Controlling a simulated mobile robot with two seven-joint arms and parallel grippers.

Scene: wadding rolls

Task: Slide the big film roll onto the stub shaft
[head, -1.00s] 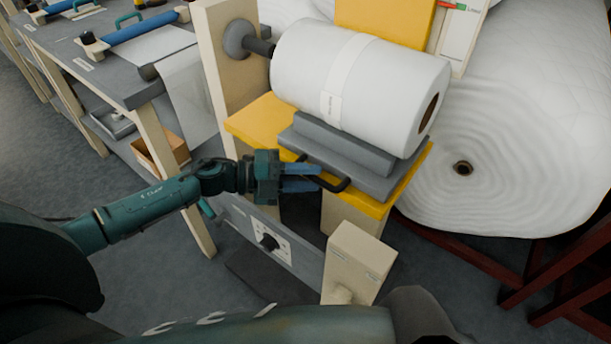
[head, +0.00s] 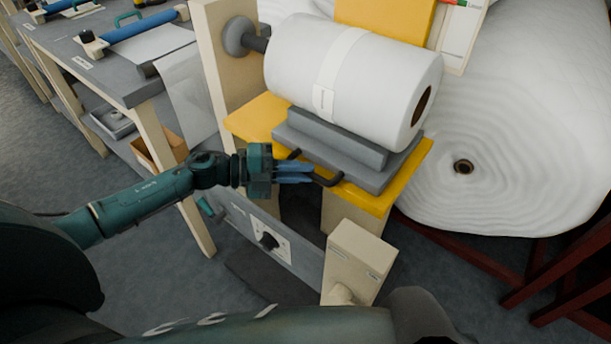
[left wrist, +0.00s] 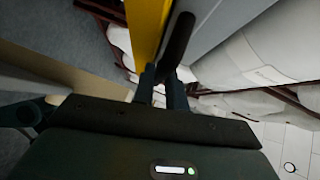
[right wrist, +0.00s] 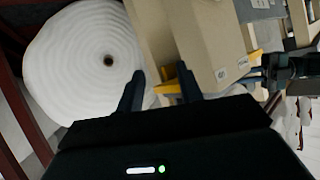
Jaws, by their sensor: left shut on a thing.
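The big film roll (head: 352,85), white with a paper band, lies on a grey sled (head: 345,150) on a yellow shelf (head: 255,117). The stub shaft (head: 256,42) sticks out of a beige post, with a round grey flange behind it. The roll's left end is close to the shaft's tip, and I cannot tell whether the tip is inside the core. My left gripper (head: 310,174) is shut on the sled's black handle (head: 331,181), which also shows in the left wrist view (left wrist: 178,40). My right gripper (right wrist: 163,92) has its fingers apart with nothing between them.
A huge wadding roll (head: 510,120) stands on a dark red rack (head: 475,245) at the right. A workbench (head: 100,75) with a blue roller is at the left.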

